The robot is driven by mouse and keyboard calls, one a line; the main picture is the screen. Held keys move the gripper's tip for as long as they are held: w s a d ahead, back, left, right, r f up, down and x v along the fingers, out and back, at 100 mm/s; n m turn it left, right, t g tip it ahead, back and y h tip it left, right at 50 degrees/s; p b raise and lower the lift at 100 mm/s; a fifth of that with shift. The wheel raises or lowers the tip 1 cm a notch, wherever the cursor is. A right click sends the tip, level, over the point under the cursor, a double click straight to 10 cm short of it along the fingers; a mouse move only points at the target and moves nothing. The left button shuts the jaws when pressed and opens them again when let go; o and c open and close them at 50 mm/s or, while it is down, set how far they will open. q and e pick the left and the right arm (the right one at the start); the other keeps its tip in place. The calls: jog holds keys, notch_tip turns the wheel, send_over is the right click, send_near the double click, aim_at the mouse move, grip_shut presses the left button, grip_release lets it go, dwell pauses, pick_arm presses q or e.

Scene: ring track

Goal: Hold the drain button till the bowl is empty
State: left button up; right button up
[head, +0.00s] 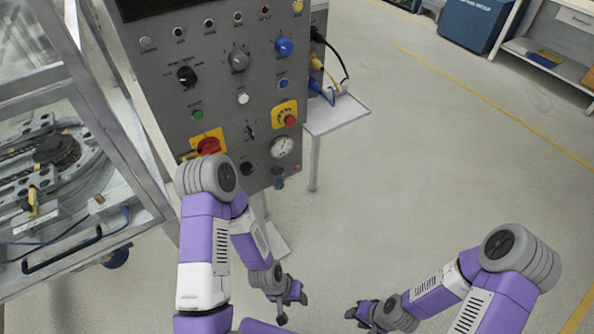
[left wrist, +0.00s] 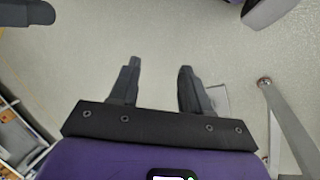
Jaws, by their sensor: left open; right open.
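A grey control panel (head: 225,75) stands ahead with several buttons and knobs. It has a green button (head: 198,114), a white button (head: 243,98) and a blue button (head: 283,84). The labels are too small to read, so I cannot tell which is the drain button. I cannot make out a bowl. My left gripper (head: 293,308) is open and empty, low over the floor and well below the panel; its parted fingers also show in the left wrist view (left wrist: 159,70). My right gripper (head: 355,315) is open and empty, to the right of the left one, also apart from the panel.
A framed glass enclosure (head: 85,245) stands at the left. A small side shelf (head: 345,112) juts right. The floor (head: 440,170) at the right is clear.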

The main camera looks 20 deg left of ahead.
pick_arm(q)
grip_shut()
dwell(1.4)
